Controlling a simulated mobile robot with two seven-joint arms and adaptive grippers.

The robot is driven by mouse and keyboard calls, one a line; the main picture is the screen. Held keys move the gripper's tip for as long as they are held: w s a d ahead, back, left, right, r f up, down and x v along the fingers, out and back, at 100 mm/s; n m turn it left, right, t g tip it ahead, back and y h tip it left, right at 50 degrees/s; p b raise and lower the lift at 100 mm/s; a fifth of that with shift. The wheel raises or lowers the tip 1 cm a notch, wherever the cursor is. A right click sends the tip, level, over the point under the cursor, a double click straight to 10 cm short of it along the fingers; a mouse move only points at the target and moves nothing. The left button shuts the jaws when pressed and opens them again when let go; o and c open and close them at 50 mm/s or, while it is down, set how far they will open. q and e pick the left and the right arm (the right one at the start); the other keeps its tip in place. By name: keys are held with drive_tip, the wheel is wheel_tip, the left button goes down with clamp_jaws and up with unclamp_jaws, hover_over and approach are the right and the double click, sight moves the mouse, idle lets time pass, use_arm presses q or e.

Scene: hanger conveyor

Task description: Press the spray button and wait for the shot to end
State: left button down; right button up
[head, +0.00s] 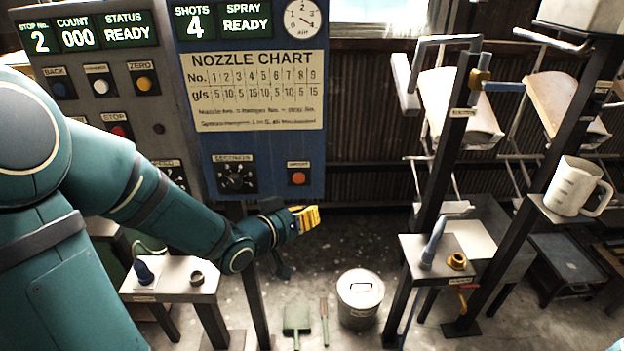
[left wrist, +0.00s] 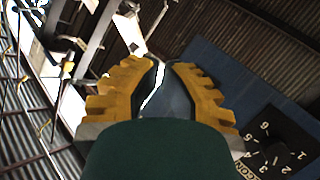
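The blue spray panel (head: 262,142) stands at the upper middle of the head view. Its display (head: 222,20) reads SHOTS 4 and SPRAY READY. An orange button (head: 298,178) with a small, unreadable label sits at its lower right. A dark selector dial (head: 235,178) is left of the button and shows in the left wrist view (left wrist: 277,148). My left gripper (head: 307,219) has yellow fingers and is just below the orange button, apart from it in the picture. My right gripper is not in view.
A second panel (head: 85,85) with several buttons reads STATUS READY at left. A small stand (head: 172,290) is below my left arm. A lidded pot (head: 360,297) is on the floor. A white jug (head: 575,187) stands on a right-hand shelf.

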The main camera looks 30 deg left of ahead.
sight(299, 179)
use_arm(q)
drive_tip(key=shift+a, duration=0.1)
drive_tip(key=shift+w+a+p, duration=0.3)
drive_tip(key=shift+w+a, duration=0.45)
drive_tip(key=shift+w, duration=0.5)
drive_tip(key=shift+w+a+p, duration=0.25)
drive_tip(key=shift+w+a, duration=0.5)
drive_tip(key=shift+w, duration=0.5)
drive_tip(key=shift+w+a+p, duration=0.3)
drive_tip(key=shift+w+a, duration=0.45)
drive_tip(key=shift+w, duration=0.5)
drive_tip(key=shift+w, duration=0.1)
drive_tip(key=shift+w+a, duration=0.25)
drive_tip(key=shift+w+a, duration=0.25)
drive_tip(key=shift+w, duration=0.15)
drive_tip(key=shift+s+d, duration=0.1)
drive_tip(key=shift+s, duration=0.05)
drive_tip(key=shift+s+d, duration=0.4)
drive_tip(key=shift+s, duration=0.2)
drive_tip(key=shift+s, duration=0.1)
